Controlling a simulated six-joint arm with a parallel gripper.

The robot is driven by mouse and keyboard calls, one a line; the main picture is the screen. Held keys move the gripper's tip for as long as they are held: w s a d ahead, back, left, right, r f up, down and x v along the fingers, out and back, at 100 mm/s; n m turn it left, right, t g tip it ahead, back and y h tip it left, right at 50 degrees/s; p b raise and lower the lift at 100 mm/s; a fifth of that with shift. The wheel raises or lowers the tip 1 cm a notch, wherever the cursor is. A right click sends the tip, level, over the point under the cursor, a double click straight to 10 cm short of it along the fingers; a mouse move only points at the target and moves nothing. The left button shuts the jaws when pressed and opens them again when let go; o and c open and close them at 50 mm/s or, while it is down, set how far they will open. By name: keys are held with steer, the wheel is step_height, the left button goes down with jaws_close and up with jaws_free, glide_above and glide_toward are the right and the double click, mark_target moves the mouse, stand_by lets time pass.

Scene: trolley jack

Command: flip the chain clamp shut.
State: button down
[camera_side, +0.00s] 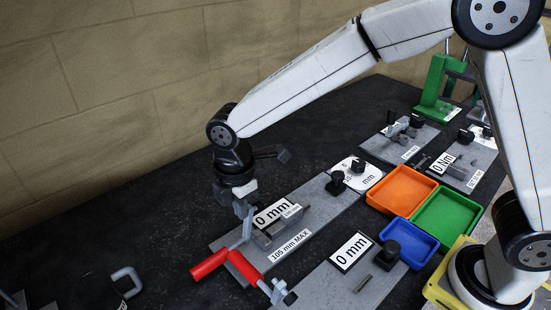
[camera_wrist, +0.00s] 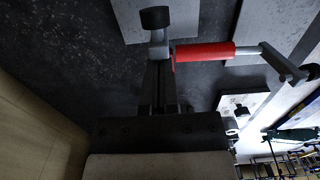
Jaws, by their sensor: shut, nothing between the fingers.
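A clamp with two red grips (camera_side: 210,264) stands at the front left corner of a grey plate (camera_side: 225,243); I take it for the chain clamp, though no chain is clear. Its second red grip (camera_side: 243,268) slopes toward a grey end piece with a dark knob. My gripper (camera_side: 243,210) points down just above the clamp's grey upright arm; whether they touch is unclear. In the wrist view, my gripper (camera_wrist: 158,95) is shut and empty, close to a grey post with a black tip (camera_wrist: 155,17). A red grip (camera_wrist: 203,53) lies just right of it.
The grey plate carries a "0 mm" label (camera_side: 273,214) and a small block. A second plate (camera_side: 325,288) lies in front. Orange (camera_side: 400,171), green and blue trays stand to the right. A grey U-shaped piece (camera_side: 126,280) lies at left. The dark table is free behind the gripper.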

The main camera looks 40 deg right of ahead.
mark_target(255, 204)
steer(key=shift+d+y, duration=0.5)
steer(key=shift+d, duration=0.05)
steer(key=shift+d+f+y, duration=0.15)
steer(key=shift+d+y, duration=0.55)
steer(key=shift+y, duration=0.1)
steer(key=shift+d+f+y, duration=0.15)
steer(key=shift+d+y, duration=0.5)
steer(key=shift+y, duration=0.15)
steer(key=d+f+y, duration=0.1)
steer(key=d+y, duration=0.1)
steer(key=d+f+y, duration=0.2)
steer(key=shift+d+f, duration=0.1)
steer(key=shift+d, duration=0.1)
steer(key=shift+d+f, duration=0.55)
steer(key=shift+f, duration=0.35)
steer(key=shift+d+f, duration=0.2)
steer(key=shift+f, duration=0.45)
steer(key=shift+s+d+f, duration=0.15)
steer(key=shift+f, duration=0.25)
steer(key=shift+r, duration=0.1)
